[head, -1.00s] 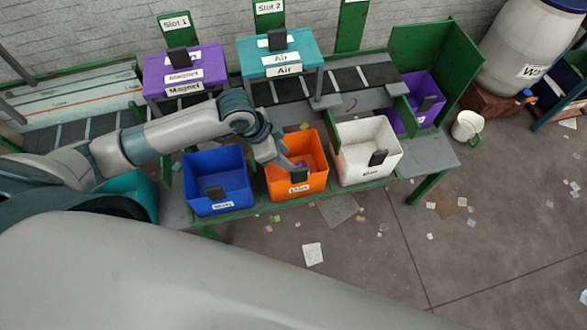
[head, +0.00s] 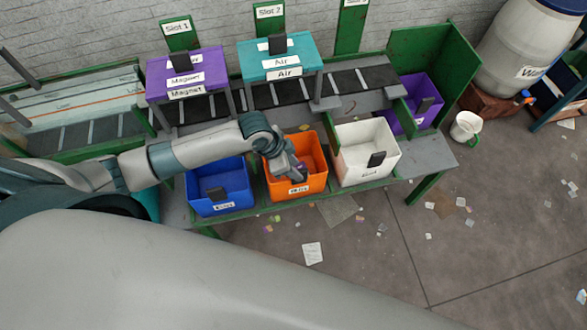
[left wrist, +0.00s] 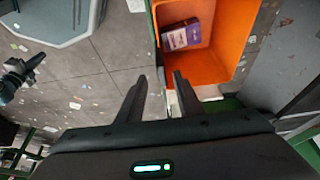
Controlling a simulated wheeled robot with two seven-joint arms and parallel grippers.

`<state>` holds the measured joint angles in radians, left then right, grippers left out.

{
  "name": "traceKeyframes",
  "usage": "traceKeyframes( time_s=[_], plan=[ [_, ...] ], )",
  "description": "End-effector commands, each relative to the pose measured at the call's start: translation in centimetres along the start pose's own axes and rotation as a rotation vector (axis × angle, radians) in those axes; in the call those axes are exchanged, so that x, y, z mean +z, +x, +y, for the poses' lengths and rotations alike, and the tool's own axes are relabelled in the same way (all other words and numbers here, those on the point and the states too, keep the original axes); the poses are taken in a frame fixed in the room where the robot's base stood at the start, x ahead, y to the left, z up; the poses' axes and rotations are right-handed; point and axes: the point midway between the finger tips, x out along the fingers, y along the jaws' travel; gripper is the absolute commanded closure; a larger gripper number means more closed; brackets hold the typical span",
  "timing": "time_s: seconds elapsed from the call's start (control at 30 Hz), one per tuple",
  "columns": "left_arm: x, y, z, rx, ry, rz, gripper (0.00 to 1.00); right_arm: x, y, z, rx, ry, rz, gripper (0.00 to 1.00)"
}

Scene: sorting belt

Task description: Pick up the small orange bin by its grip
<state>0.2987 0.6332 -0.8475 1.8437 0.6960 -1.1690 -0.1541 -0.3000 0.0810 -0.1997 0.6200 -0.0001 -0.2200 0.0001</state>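The small orange bin (head: 312,153) stands in the front row between a blue bin and a white bin. It carries a white label on its front. In the left wrist view the orange bin (left wrist: 222,45) shows from above, with a purple-and-white box (left wrist: 182,35) inside. My left gripper (head: 297,174) points down at the bin's front side and covers its dark grip. In the left wrist view the left gripper (left wrist: 160,77) has its two fingers apart, with no object clearly held. My right gripper is not clearly seen; a dark jointed shape at the left edge may be it.
The blue bin (head: 220,190) stands close on the left and the white bin (head: 367,145) close on the right. Floor in front is open, with scattered scraps.

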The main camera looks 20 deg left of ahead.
Motion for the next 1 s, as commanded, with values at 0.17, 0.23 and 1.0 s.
traceKeyframes(
  time_s=[0.17, 0.23, 1.0],
  plan=[
    [-0.1, 2.6, 0.1, 0.002, -0.001, -0.001, 0.67, -0.1, -0.8, -0.1, -0.001, 0.001, 0.000, 1.00],
    [0.0, 3.4, 0.0, 0.002, -0.001, -0.001, 0.67, -0.1, -0.9, -0.1, -0.002, 0.001, 0.000, 1.00],
    [0.3, 5.5, -0.1, 0.001, -0.002, -0.002, 0.67, -0.2, -1.7, -0.2, -0.002, 0.001, 0.000, 1.00]
  ],
)
